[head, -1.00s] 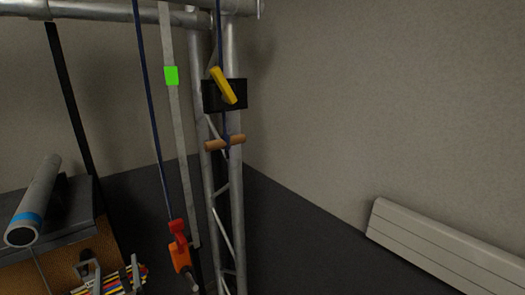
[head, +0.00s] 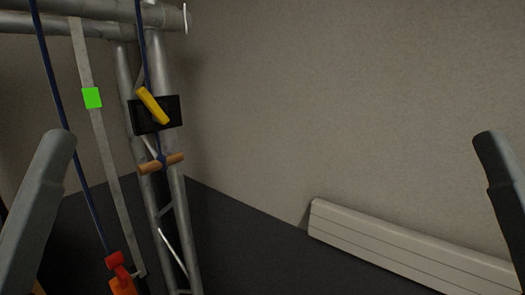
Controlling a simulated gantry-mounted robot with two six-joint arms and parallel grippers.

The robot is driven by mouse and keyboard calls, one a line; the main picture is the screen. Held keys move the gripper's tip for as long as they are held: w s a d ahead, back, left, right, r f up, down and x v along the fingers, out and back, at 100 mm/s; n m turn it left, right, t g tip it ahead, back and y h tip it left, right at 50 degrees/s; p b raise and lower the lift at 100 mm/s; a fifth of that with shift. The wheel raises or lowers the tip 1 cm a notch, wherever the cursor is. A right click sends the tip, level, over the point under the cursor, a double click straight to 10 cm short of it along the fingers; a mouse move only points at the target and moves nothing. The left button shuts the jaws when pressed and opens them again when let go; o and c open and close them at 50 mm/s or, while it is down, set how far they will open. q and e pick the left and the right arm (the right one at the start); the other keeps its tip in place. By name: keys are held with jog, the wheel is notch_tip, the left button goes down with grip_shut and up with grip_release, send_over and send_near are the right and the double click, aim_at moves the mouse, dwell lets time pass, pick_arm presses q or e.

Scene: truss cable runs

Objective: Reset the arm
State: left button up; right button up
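A grey rounded bar (head: 38,205), which looks like a link of my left arm, rises from the lower left edge. A similar grey bar (head: 500,180), which looks like a link of my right arm, stands at the right edge. No fingertips show that I can make out. Both bars stand apart from the truss (head: 170,150), which rises at the left between them.
A blue rope with a wooden handle (head: 162,163) hangs before the truss. A black box (head: 170,113) with a yellow lever (head: 152,105) is beside it. A strap bears a green tag (head: 92,98). A red-orange fitting (head: 118,272) hangs low.

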notch_tip(320, 180, up, 38)
jog(key=p, duration=3.4)
jog(key=shift+p, duration=0.3)
